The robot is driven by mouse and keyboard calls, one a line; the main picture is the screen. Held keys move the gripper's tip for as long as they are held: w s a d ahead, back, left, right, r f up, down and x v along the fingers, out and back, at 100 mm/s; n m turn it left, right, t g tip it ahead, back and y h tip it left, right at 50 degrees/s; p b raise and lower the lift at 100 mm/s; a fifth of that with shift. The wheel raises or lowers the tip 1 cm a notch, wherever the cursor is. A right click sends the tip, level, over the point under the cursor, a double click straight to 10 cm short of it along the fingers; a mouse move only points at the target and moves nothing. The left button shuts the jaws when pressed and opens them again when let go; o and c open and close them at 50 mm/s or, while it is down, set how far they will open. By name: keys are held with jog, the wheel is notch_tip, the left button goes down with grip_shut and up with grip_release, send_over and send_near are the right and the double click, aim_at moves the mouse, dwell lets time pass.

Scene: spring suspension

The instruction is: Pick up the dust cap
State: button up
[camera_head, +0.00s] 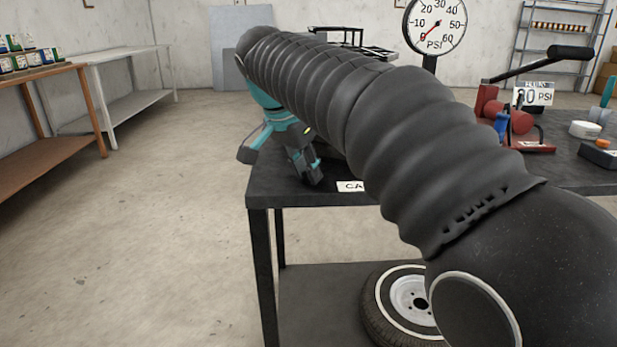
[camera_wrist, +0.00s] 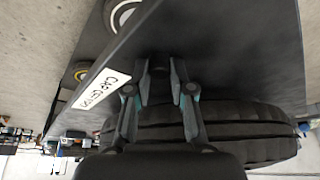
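My gripper (camera_wrist: 161,72) points down over the dark tabletop in the wrist view, with a gap between its two fingers. In the head view my gripper (camera_head: 312,180) is close to the table's front left corner, left of a white label. That label (camera_wrist: 101,90) begins with "CAP" in the wrist view and lies on the table edge beside the fingers. I cannot make out the dust cap in either view. Any small dark thing between the fingertips blends into the dark surface.
A tyre (camera_wrist: 235,122) lies close to the fingers in the wrist view. The dark workbench (camera_head: 268,190) carries a red pump (camera_head: 512,118), a gauge (camera_head: 435,24) and small parts at right. A wheel (camera_head: 385,308) rests on its lower shelf. The floor at left is clear.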

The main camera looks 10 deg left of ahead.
dwell(0.3)
jog(key=shift+r, duration=0.5)
notch_tip(320, 180, up, 3)
jog(key=shift+r, duration=0.2)
jog(key=d+r, duration=0.3)
jog(key=d, duration=0.1)
jog(key=d+r, duration=0.6)
jog(key=d, duration=0.1)
jog(key=shift+s+d+r, duration=0.1)
jog(key=shift+d+r, duration=0.2)
